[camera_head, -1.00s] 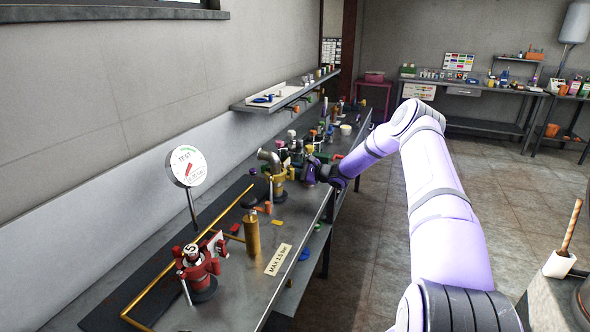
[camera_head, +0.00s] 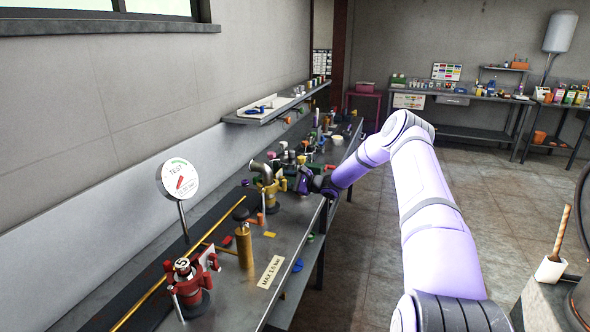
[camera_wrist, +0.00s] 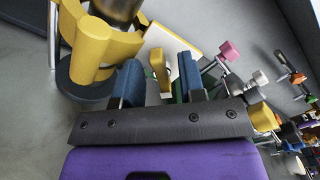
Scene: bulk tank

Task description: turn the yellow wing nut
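In the wrist view, a small yellow piece, which looks like the wing nut (camera_wrist: 158,66), stands between the two blue fingertips of my gripper (camera_wrist: 160,78). A gap shows on each side of it, and the fingers are open. The yellow valve body (camera_wrist: 92,45) on a dark round base is at the upper left. In the head view, my gripper (camera_head: 298,182) is just right of the yellow valve (camera_head: 269,192) with a metal elbow pipe on top. The wing nut cannot be made out clearly there.
A red valve (camera_head: 190,286) marked 5, a brass pump cylinder (camera_head: 244,245) and a TEST gauge (camera_head: 178,179) stand nearer on the metal bench. More coloured fittings (camera_head: 310,150) crowd the bench behind my gripper. A wall shelf (camera_head: 277,106) is above.

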